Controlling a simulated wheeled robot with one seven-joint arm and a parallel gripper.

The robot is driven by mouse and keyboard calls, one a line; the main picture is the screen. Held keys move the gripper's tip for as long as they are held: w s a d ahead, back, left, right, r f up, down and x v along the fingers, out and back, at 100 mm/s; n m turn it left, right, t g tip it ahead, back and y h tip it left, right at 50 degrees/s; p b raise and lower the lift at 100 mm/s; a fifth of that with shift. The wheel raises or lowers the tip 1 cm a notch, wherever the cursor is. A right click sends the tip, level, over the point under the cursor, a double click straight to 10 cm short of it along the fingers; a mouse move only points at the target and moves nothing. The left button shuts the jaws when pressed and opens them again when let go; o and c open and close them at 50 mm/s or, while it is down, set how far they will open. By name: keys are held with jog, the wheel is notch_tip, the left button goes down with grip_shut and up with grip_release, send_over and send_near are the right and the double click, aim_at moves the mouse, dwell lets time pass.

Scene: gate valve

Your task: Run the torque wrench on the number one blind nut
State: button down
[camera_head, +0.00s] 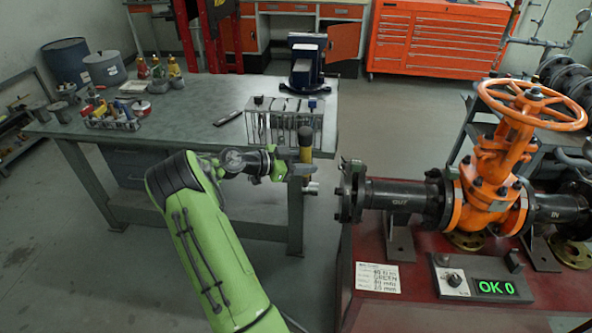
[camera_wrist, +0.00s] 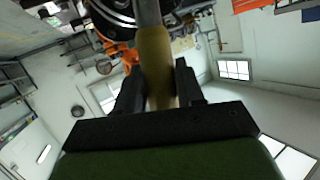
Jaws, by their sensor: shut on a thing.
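My gripper (camera_head: 298,170) is shut on the torque wrench, a long tool with a yellow grip (camera_head: 305,153). In the wrist view the yellow grip (camera_wrist: 156,68) stands between my two black fingers, and its grey shaft runs up toward a dark round flange (camera_wrist: 112,10). In the head view the wrench is a little left of the blind flange (camera_head: 350,190) at the left end of the valve's pipe. A gap shows between them there. The orange gate valve (camera_head: 490,180) stands to the right. The flange's nuts are too small to tell number one apart.
A red bench (camera_head: 440,308) carries the valve, a white card (camera_head: 377,277) and a box whose green display (camera_head: 496,288) reads "OK 0". Open floor lies between table and bench.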

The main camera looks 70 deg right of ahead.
jog(key=shift+b, duration=0.4)
jog(key=shift+s, duration=0.15)
jog(key=shift+s+d+r+b, duration=0.1)
jog(key=shift+s+d+b, duration=0.1)
jog(key=shift+s+b, duration=0.6)
jog(key=shift+s+d+r+b, duration=0.1)
jog(key=shift+s+d+b, duration=0.1)
jog(key=shift+s+b, duration=0.55)
jog(key=shift+s, duration=0.25)
jog(key=shift+s+d+b, duration=0.2)
jog(key=shift+s+b, duration=0.45)
jog(key=shift+s, duration=0.15)
jog(key=shift+s+d+b, duration=0.15)
jog(key=shift+s+b, duration=0.5)
jog(key=shift+s, duration=0.1)
